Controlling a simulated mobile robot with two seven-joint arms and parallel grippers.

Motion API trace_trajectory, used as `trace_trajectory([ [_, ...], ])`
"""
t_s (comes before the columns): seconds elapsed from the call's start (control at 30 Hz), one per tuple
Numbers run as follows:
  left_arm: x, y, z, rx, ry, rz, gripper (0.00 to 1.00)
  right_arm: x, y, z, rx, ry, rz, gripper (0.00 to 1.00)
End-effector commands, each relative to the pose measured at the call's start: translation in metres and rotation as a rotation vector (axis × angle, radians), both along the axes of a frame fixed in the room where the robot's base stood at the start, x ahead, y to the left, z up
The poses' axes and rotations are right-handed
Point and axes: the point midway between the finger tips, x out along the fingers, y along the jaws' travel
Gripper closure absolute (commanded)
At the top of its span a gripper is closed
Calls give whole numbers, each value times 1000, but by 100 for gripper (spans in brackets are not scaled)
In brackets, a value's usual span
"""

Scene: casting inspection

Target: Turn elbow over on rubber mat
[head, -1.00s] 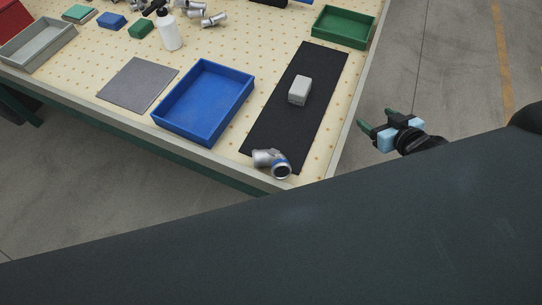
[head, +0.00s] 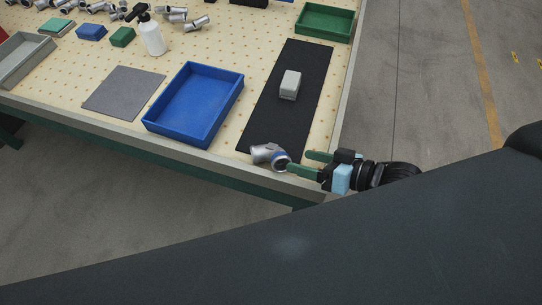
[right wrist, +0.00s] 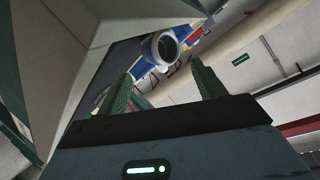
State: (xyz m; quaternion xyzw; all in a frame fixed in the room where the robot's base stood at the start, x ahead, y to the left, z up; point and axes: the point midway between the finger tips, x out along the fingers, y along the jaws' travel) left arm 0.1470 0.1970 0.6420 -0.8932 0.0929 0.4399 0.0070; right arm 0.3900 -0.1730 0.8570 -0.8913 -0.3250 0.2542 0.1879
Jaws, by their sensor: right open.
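The elbow (head: 266,154) is a silver metal pipe fitting lying at the near end of the long black mat (head: 302,66), close to the table's front corner. One round open end faces toward my right gripper. My right gripper (head: 299,163) is open, with green fingers pointing left at the elbow from just beyond the table corner. The near fingertip is close to the elbow's open end; I cannot tell whether they touch. In the right wrist view the elbow's round mouth (right wrist: 167,46) shows ahead, between and beyond the open fingers. My left gripper is not in view.
A small pale grey block (head: 290,84) sits on the black mat. An empty blue tray (head: 193,146) stands left of it, then a grey square mat (head: 122,92). A green tray (head: 325,33) is behind. A white bottle (head: 153,38) and several metal fittings stand further back.

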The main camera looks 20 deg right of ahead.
Motion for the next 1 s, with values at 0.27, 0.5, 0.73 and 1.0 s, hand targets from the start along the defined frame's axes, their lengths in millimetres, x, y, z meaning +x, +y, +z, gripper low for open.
trace_trajectory([
  [0.27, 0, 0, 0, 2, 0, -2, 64, 11, 9, -4, 0, -3, -3, 31],
  [0.5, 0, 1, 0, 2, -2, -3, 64, 18, 18, -9, -4, -2, -1, 31],
  [0.73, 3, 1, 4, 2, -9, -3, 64, 32, 35, -14, 0, -4, -2, 31],
  [1.0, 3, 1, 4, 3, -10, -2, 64, 49, 54, -25, -3, -4, -2, 31],
])
